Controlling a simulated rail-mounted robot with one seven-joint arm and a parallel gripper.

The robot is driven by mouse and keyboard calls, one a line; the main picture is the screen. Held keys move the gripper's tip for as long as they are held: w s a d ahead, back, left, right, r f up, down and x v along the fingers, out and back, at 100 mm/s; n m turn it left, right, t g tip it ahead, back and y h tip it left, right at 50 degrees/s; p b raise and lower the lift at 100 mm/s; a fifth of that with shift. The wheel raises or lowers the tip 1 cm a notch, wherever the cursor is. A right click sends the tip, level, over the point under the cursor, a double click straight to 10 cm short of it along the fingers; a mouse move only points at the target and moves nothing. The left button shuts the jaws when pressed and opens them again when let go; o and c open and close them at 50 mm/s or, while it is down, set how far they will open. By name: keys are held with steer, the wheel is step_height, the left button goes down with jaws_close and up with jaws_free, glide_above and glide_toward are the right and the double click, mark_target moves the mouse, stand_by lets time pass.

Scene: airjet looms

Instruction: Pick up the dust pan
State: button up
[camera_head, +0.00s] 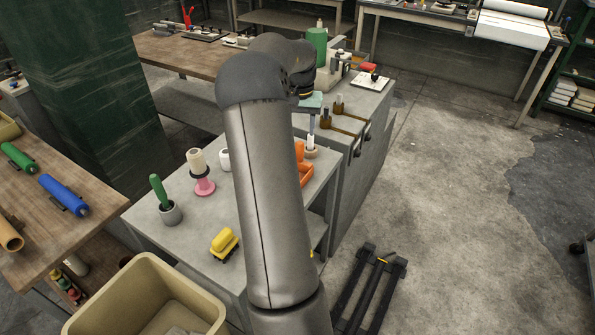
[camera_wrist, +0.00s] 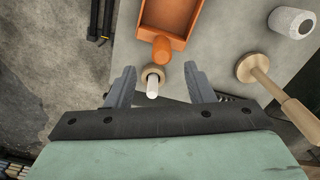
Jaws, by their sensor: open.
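The orange dust pan (camera_wrist: 177,20) lies on a grey table top in the wrist view. Its open tray is at the top of the picture and its rounded handle (camera_wrist: 162,48) points towards my gripper. In the head view the dust pan (camera_head: 306,174) is partly hidden behind my arm. My gripper (camera_wrist: 159,68) is open, with its two fingers on either side of a small round wooden piece with a white rod (camera_wrist: 152,85). The handle is just beyond the fingertips, roughly in line with the gap. Nothing is seen gripped.
Open floor lies right.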

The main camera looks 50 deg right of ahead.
mark_target(300, 151)
step_height(300, 151, down, 5)
steer(key=shift+a+r+p, duration=0.1)
steer(key=shift+p, duration=0.25)
steer(key=shift+w+d+f+p, duration=0.1)
steer(key=shift+f+p, duration=0.35)
steer(key=shift+f, duration=0.9)
steer(key=shift+w+d+f+p, duration=0.1)
steer(key=shift+f+p, duration=0.3)
steer(key=shift+f, duration=0.9)
jaws_close()
